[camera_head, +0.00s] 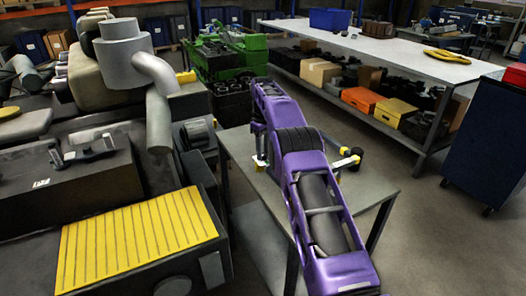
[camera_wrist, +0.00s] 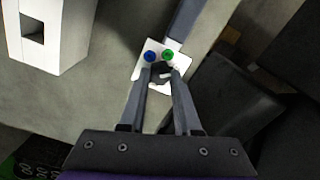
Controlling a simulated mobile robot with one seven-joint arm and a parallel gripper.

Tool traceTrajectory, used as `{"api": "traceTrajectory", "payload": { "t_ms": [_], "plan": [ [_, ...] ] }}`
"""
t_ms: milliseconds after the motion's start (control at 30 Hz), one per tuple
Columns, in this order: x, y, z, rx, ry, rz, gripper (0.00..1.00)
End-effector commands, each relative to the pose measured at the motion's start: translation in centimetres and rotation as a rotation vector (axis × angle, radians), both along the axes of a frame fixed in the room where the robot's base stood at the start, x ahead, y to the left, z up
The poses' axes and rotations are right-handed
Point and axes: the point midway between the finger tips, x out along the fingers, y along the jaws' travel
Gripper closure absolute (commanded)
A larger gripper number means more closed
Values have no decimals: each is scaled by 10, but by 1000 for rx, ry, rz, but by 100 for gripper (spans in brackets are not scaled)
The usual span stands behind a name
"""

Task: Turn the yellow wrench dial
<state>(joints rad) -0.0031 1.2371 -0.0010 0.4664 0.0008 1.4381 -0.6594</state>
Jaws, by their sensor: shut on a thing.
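In the wrist view, my gripper (camera_wrist: 161,76) has its two long grey fingers close together at a small white plate. The fingertips are shut on a small dark knob-like part (camera_wrist: 160,69) on this plate (camera_wrist: 138,72). A blue round button (camera_wrist: 150,56) and a green round button (camera_wrist: 168,55) sit on the plate just beyond the fingertips. No yellow shows on the gripped part, and its markings are too small to tell. In the head view, my purple arm reaches over a small grey table, and the gripper itself is hidden.
The small grey table (camera_head: 379,188) carries a black and yellow-ended fitting (camera_head: 351,157) right of my arm. An engine block with a yellow ribbed cover (camera_head: 138,240) stands close at left. A long workbench (camera_head: 400,62) and a blue cabinet (camera_head: 487,140) stand at right. Floor between is clear.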

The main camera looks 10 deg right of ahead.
Motion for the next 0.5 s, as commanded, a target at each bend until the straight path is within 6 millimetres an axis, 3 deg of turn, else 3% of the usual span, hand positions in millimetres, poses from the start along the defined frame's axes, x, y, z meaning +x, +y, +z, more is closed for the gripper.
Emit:
{"api": "traceTrajectory", "payload": {
  "t_ms": [500],
  "plan": [
    [1, 0, 1, 0, -2, -138, 100]
  ]
}}
